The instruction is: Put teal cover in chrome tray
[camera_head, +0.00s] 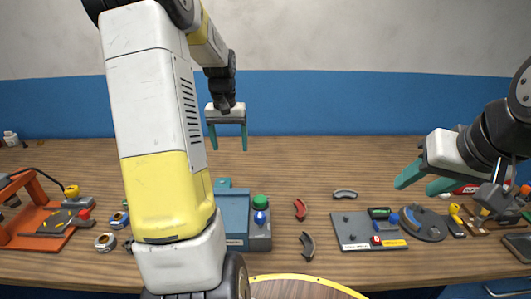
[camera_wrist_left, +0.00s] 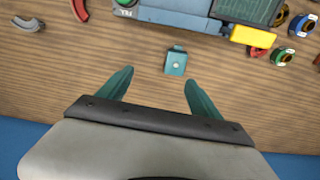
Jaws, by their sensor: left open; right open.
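The teal cover (camera_wrist_left: 176,60) lies on the wooden table in the left wrist view, a small block with a pale round spot. In the head view it shows in part behind the blue box (camera_head: 234,215). My left gripper (camera_head: 228,138) is open and empty above the table's back part. In the left wrist view the cover appears just beyond its open fingertips (camera_wrist_left: 159,77), apart from them. My right gripper (camera_head: 415,186) is open and empty above the table's right part. I cannot clearly pick out a chrome tray; a dark shallow piece with a pale edge (camera_head: 517,246) is cut off at the right.
A grey board (camera_head: 368,232) with several small parts lies right of centre. Red (camera_head: 300,209) and dark (camera_head: 307,245) curved pieces lie between it and the blue box. An orange stand (camera_head: 32,222) is at the left. The table's back middle is clear. My left arm hides part of the table.

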